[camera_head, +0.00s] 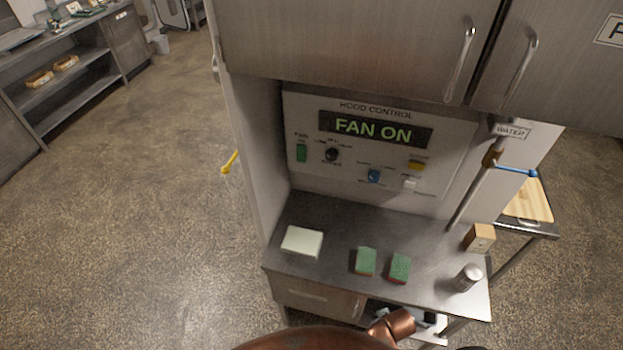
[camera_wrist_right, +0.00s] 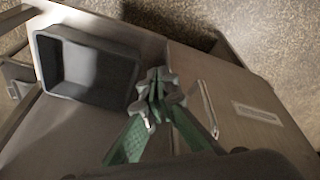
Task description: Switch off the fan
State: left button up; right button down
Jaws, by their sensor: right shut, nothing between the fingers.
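The hood control panel (camera_head: 300,112) is on the wall under the steel cupboards. Its display (camera_head: 376,130) reads "FAN ON" in green letters. A green rocker switch (camera_head: 301,152) sits at the panel's left, under a small label that seems to read "FAN". A black knob (camera_head: 332,154) is just right of it. My right gripper (camera_wrist_right: 156,88) shows in the right wrist view, its green fingers together and empty. In the head view my copper right arm shows low in front of the counter, well below and away from the panel. My left gripper is not in view.
A blue knob (camera_head: 374,176), a yellow button (camera_head: 416,165) and a white switch (camera_head: 410,185) are also on the panel. The counter (camera_head: 330,225) holds a pale block (camera_head: 302,241), two green sponges (camera_head: 365,261), a shaker (camera_head: 467,278) and a wooden box (camera_head: 479,238). A pipe (camera_head: 470,185) stands at right.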

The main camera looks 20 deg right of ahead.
notch_tip(320, 180, up, 18)
jog(key=w+t+p, duration=0.1)
jog(key=p, duration=0.3)
jog(key=w+r+n+t, duration=0.1)
jog(key=w, duration=0.3)
jog(key=w+r+n+t, duration=0.1)
jog(key=w+r+n, duration=0.1)
jog(key=w, duration=0.1)
jog(key=w+r+n+t, duration=0.1)
jog(key=w+r, duration=0.1)
jog(key=w, duration=0.2)
jog(key=shift+w+a+n+t+h, duration=0.3)
jog(key=shift+n+h, duration=0.1)
jog(key=w+a+r+n+t+y, duration=0.1)
jog(key=w+a+r+n+t, duration=0.2)
jog(key=r, duration=0.5)
jog(key=w+a+r+n+t+y+p, duration=0.1)
jog(key=w+a+r+n+t+y, duration=0.1)
jog(key=w+a+r+n, duration=0.3)
jog(key=w+a+r+n+t+y, duration=0.1)
jog(key=w+a+r+n+t, duration=0.2)
jog(key=w+a+r+n, duration=0.2)
jog(key=w+r+n, duration=0.1)
jog(key=w+r, duration=0.2)
jog(key=r, duration=0.3)
jog(key=shift+t+y, duration=0.3)
jog(key=shift+t, duration=0.1)
jog(key=shift+w, duration=0.15)
